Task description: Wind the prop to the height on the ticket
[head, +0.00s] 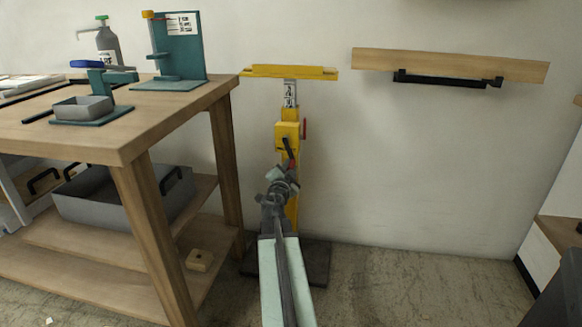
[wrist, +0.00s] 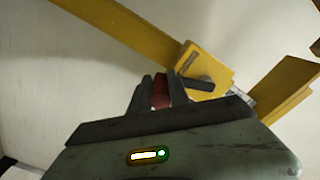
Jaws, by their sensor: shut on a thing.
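The yellow prop (head: 287,135) stands upright on a dark base plate (head: 317,262) by the wall, with a flat yellow crossbar (head: 290,72) on top. A marked scale (head: 290,94) shows on its inner post below the crossbar; its figures are too small to read. A black crank arm (head: 288,147) comes off the yellow housing. My gripper (head: 282,178) is at the crank's lower end. In the wrist view my gripper (wrist: 160,88) is shut on the red crank knob (wrist: 161,94), beside the black crank arm (wrist: 200,85). A white sheet (head: 184,24) with unreadable print is on a teal stand.
A wooden board (head: 450,64) is on the wall.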

